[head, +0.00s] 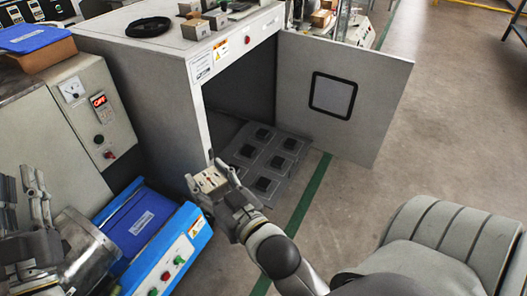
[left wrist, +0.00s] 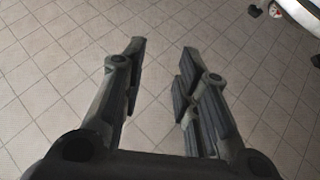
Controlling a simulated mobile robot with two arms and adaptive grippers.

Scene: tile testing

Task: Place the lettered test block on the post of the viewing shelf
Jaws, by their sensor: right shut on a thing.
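The test block (head: 209,182), a small tan-and-white piece with dark and reddish marks on top, is between the fingers of my right gripper (head: 216,184). Any letter on it is too small to read. The gripper is shut on it, in front of the open cabinet's near door edge. A grey slab (head: 276,181) with several raised dark squares lies low at the cabinet opening, beyond the block. I cannot tell whether this is the viewing shelf or which part is its post. My left gripper (head: 33,185) is open and empty at the far left; its spread fingers show in the left wrist view (left wrist: 163,52).
The white cabinet (head: 170,75) has its windowed door (head: 345,95) swung open to the right. A blue-framed control box (head: 165,240) stands at lower left, beside a metering panel (head: 98,105). The floor right of the door is clear.

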